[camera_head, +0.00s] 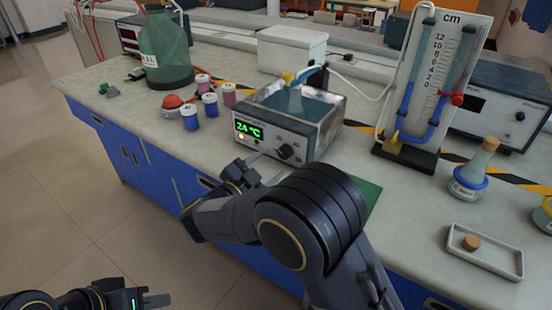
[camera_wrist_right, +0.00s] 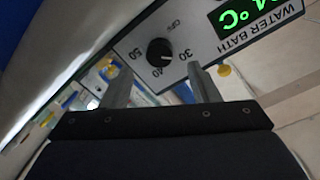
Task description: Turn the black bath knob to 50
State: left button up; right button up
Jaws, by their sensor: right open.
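The black bath knob (camera_head: 286,151) is on the front panel of the water bath (camera_head: 325,137), right of a green display reading 24 °C. In the right wrist view the knob (camera_wrist_right: 159,52) has OFF, 30, 40 and 50 printed around it; its exact setting is too small to read. My right gripper (camera_head: 262,168) is in front of the panel. In its wrist view the fingers (camera_wrist_right: 158,78) are apart and empty, one either side of the knob's line, with the knob beyond the tips. My left gripper (camera_head: 148,301) is low at the left, away from the bench; its jaw opening is unclear.
Several small bottles (camera_head: 209,104) and a green jug (camera_head: 166,50) stand to the left. A gauge board (camera_head: 428,80), a flask with a blue ring (camera_head: 468,180) and a tray (camera_head: 500,262) are to the right.

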aim_at(283, 156)
jog(key=shift+v, duration=1.4)
jog(key=n+p, duration=0.3)
jog(key=p, duration=0.1)
jog(key=shift+r+n+p, duration=0.35)
jog(key=shift+n+p, duration=0.05)
jog(key=n+p, duration=0.1)
jog(key=n, duration=0.1)
jog(key=n+p, duration=0.2)
jog(key=n+t+p, duration=0.1)
jog(key=n, duration=0.1)
jog(key=shift+s+d+f, duration=0.1)
jog(key=shift+d+f, duration=0.2)
jog(key=shift+d+f+n+p, duration=0.2)
jog(key=shift+n+p, duration=0.1)
jog(key=shift+n, duration=0.2)
jog(key=x, duration=0.7)
jog(key=shift+w+f, duration=0.25)
jog(key=shift+w, duration=0.1)
